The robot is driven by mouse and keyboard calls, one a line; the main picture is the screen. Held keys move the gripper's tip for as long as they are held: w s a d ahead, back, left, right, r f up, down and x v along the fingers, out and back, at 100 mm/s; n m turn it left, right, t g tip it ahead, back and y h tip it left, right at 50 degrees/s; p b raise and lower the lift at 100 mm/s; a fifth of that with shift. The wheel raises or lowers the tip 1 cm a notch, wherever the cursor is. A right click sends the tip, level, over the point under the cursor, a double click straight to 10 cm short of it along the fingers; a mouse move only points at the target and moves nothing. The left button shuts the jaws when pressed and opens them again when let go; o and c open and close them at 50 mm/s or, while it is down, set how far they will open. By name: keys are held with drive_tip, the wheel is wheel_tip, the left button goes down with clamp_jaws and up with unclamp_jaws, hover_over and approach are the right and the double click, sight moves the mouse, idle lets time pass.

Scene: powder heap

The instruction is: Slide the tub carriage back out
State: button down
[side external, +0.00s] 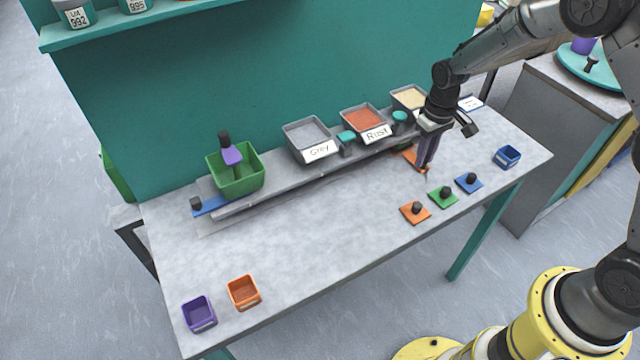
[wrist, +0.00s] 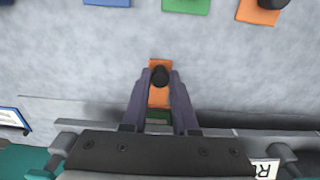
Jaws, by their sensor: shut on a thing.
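My gripper (wrist: 160,76) is shut on the black knob (wrist: 160,77) of an orange strip (wrist: 158,97), its two fingers on either side of it. In the side external view my gripper (side external: 423,163) reaches down at the front of the long grey rail, near its right end, and the orange strip (side external: 410,156) shows beside the fingers. A dark green edge (wrist: 157,116) shows behind the strip in the wrist view, perhaps part of the tub carriage; the rest is hidden under the rail and gripper.
A green bin (side external: 237,184) with a purple-headed scoop stands at the rail's left end, by a blue strip (side external: 210,206). Trays of grey (side external: 308,141), rust (side external: 362,121) and pale powder line the back. Knobbed plates (side external: 443,197) lie in front. The table's front middle is clear.

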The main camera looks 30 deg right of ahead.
drive_tip(key=shift+d+r, duration=0.1)
drive_tip(key=shift+d, duration=10.65)
drive_tip(key=c, duration=0.8)
unclamp_jaws()
wheel_tip(320, 180, up, 7)
drive_tip(key=shift+r, duration=0.15)
drive_tip(key=shift+a, duration=0.1)
